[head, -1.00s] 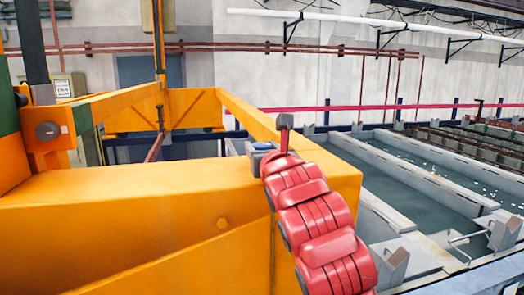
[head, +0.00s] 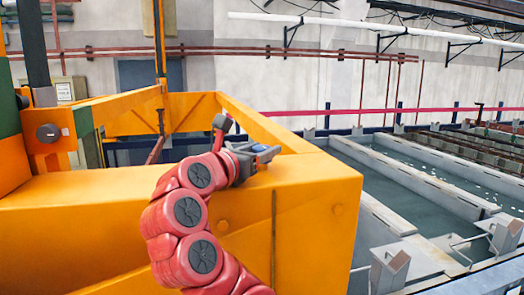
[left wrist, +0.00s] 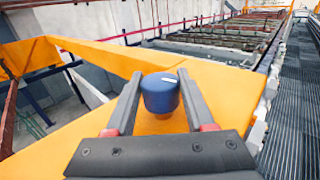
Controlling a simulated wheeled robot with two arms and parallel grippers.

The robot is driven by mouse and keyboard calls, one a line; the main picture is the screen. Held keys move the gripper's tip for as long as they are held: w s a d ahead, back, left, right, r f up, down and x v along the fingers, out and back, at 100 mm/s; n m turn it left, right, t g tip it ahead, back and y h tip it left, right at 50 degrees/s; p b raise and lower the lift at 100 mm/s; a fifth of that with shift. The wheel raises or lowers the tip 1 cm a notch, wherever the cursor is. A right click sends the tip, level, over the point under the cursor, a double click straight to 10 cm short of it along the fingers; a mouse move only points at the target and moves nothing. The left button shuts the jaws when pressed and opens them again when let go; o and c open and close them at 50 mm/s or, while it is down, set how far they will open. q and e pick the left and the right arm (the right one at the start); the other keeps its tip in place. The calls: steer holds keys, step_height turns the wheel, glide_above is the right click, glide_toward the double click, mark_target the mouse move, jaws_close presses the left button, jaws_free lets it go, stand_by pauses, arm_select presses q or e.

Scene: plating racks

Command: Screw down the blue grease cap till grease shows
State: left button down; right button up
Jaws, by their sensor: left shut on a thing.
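The blue grease cap (left wrist: 160,95) stands on top of the orange beam in the left wrist view. It is a round cap with a short white mark on its top. It sits between the two grey fingers of my left gripper (left wrist: 159,76), which is shut on it with a finger at either side. In the head view the left gripper (head: 262,153) lies low over the beam's top near its corner, and only a bit of blue cap shows there. The foot of the cap is partly hidden, and I make out no grease. My right gripper is in neither view.
The orange beam (head: 320,180) fills the near side, and its frame runs back to the left. Grey tanks of liquid (head: 395,185) lie below on the right. In the left wrist view a dark grated walkway (left wrist: 297,100) runs along the right.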

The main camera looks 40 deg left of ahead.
arm_select(q)
steer(key=shift+m+h, duration=0.4)
steer(key=shift+h, duration=0.3)
steer(key=c, duration=0.6)
jaws_free()
steer(key=o, duration=0.3)
steer(key=shift+w, duration=0.15)
steer(key=shift+o, duration=0.2)
